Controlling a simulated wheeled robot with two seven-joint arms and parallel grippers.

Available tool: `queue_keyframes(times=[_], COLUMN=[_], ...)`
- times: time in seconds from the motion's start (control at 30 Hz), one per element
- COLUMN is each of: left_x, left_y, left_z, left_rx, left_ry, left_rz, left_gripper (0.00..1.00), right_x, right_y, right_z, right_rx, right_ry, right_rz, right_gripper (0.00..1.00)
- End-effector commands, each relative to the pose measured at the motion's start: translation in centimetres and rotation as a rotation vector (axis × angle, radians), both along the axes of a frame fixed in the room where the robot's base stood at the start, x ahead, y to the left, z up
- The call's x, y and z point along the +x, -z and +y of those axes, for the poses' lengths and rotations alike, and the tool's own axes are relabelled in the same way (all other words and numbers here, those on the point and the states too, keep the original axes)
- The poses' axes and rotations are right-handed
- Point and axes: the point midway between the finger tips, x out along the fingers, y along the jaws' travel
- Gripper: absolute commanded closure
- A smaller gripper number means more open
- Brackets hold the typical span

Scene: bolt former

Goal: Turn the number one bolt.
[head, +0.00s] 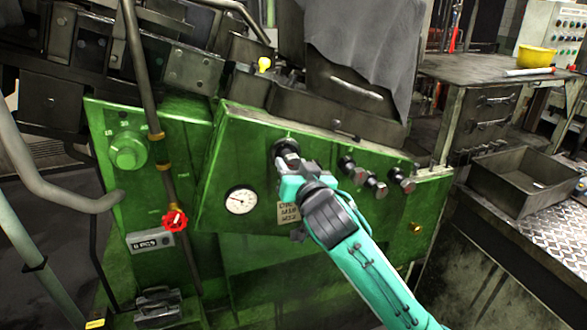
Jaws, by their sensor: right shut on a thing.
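A green machine panel (325,150) stands in front of me. My right gripper (286,163) reaches in from the lower right and is shut on a dark round bolt (284,146) at the panel's upper middle. The gripper covers much of that bolt, so how far it is turned cannot be told. No number can be read on it. More bolts with dark shafts and metal heads stick out to its right, one of them at the far right of the row (403,179). My left gripper is not in view.
A pressure gauge (241,200) and a tag (288,214) sit below the gripped bolt. A red valve handle (174,219) and a vertical pipe (147,100) stand at the left. A grey bin (520,182) is at the right.

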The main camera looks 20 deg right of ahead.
Motion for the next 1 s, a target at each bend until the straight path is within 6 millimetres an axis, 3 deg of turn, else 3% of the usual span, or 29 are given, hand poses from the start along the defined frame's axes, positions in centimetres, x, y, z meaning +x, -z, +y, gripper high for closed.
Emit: queue_keyframes(times=[0.47, 0.5, 0.6, 1.0], left_x=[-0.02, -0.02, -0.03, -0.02], left_y=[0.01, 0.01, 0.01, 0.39], left_z=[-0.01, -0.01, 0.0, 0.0], left_rx=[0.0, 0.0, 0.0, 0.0], left_ry=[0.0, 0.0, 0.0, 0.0], left_rz=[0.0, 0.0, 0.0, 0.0], left_gripper=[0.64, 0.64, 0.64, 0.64], right_x=[0.01, 0.01, 0.0, -0.71], right_y=[-0.22, -0.22, -0.19, 0.06], right_z=[-0.1, -0.1, -0.07, -0.01], right_rx=[0.014, 0.014, 0.014, 0.015], right_ry=[0.002, 0.002, 0.002, -0.001], right_rz=[-0.004, -0.004, -0.003, -0.002], right_gripper=[0.83, 0.56, 0.38, 0.38])
